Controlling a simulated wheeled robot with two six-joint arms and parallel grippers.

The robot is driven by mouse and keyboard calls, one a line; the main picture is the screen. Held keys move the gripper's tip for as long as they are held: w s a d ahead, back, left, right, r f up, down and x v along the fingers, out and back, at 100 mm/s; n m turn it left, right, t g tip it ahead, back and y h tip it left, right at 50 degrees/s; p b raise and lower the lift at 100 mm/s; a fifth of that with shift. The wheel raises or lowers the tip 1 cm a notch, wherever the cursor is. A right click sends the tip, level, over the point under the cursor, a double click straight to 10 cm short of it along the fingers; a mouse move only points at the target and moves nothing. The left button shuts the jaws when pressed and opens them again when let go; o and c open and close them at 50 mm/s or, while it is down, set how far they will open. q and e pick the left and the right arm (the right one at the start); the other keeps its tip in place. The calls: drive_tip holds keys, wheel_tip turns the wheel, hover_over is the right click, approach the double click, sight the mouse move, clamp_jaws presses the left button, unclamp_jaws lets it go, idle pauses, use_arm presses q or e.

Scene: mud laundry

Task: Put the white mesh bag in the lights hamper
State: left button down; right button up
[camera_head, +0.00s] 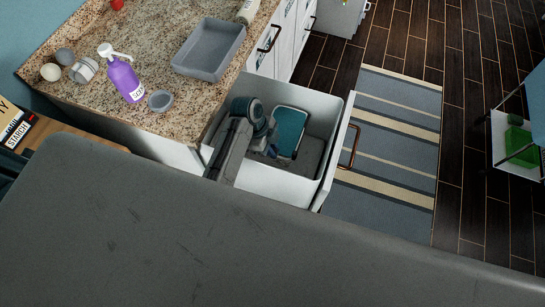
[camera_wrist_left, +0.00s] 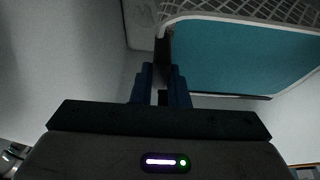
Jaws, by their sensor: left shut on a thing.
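A teal, flat-faced item with a pale rim (camera_head: 289,132) is inside the open white drawer, near its back right. In the left wrist view this teal item (camera_wrist_left: 235,58) has a white rim, and white mesh (camera_wrist_left: 255,10) shows beyond it. I cannot tell whether it is the white mesh bag. My left gripper (camera_head: 271,150) is down in the drawer at the item's left side. In the left wrist view the dark blue fingers (camera_wrist_left: 163,85) are shut at its near left edge. No lights hamper is recognisable. My right gripper is out of view.
The drawer front (camera_head: 337,150) stands pulled out over a striped rug (camera_head: 390,155). The granite counter (camera_head: 165,30) holds a grey tray (camera_head: 209,49), a purple pump bottle (camera_head: 121,78) and small cups. A white stand with green contents (camera_head: 517,146) is at right. Floor beyond the rug is clear.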

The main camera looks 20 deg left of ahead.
sight(273, 164)
use_arm(q)
wheel_tip(273, 164, down, 7)
drive_tip(key=shift+f, duration=0.3)
drive_tip(key=c, duration=1.4)
unclamp_jaws()
drive_tip(key=shift+b+v, duration=0.35)
drive_tip(key=shift+v, duration=3.5)
